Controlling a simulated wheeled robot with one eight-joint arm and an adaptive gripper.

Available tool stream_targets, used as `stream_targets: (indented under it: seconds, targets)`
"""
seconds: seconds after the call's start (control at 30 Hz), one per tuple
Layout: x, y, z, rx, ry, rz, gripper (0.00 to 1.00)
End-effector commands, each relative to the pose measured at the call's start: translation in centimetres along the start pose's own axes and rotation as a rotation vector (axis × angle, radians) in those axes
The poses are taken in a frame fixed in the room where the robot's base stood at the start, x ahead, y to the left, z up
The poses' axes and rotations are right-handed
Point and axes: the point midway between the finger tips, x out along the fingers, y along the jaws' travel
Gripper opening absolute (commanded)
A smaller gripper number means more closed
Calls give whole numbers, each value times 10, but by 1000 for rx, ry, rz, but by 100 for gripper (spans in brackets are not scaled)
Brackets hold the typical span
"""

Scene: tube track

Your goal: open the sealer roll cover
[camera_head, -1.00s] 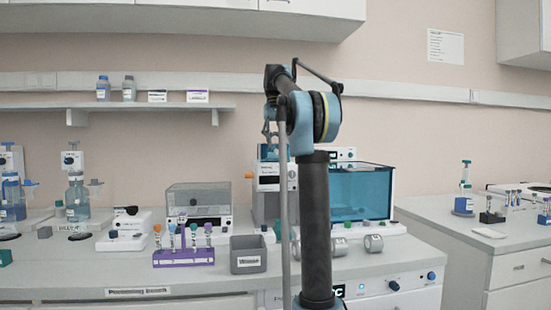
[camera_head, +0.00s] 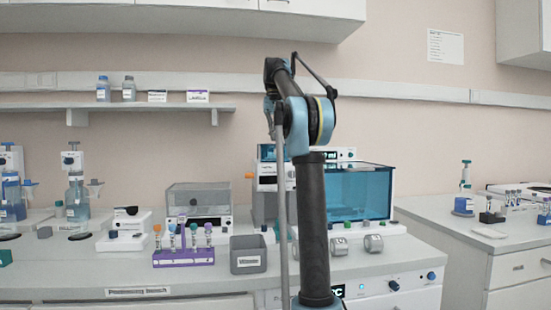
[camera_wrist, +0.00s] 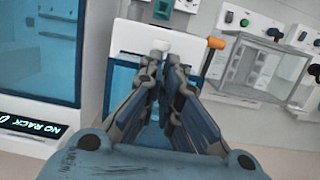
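The sealer (camera_head: 267,181) is a white and grey bench device with an orange knob (camera_head: 249,175) on its left side. My arm hides much of it in the head view. In the wrist view the sealer (camera_wrist: 128,37) shows as a white frame with a blue panel (camera_wrist: 121,92), and its orange knob (camera_wrist: 216,43) is at the right. My gripper (camera_wrist: 164,58) is over the sealer with its fingertips drawn close together. A small white part shows at the tips; I cannot tell whether they touch it. The roll cover's state is unclear.
A blue-windowed box (camera_head: 360,190) stands right of the sealer; its display reads "NO RACK" (camera_wrist: 30,124) in the wrist view. A clear-lidded device (camera_head: 198,205) stands to the left. A purple tube rack (camera_head: 183,256) and a grey bin (camera_head: 248,254) are in front.

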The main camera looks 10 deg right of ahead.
Motion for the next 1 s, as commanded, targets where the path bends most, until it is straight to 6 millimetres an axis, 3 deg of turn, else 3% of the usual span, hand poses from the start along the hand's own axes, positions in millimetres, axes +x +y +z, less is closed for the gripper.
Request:
stream_targets:
  seconds: [0.23,0.63,0.93,1.0]
  targets:
    - [-3,0,-2,0,0,0,0]
    - [-25,0,-16,0,0,0,0]
    - [-27,1,-17,0,0,0,0]
    - [-27,1,-17,0,0,0,12]
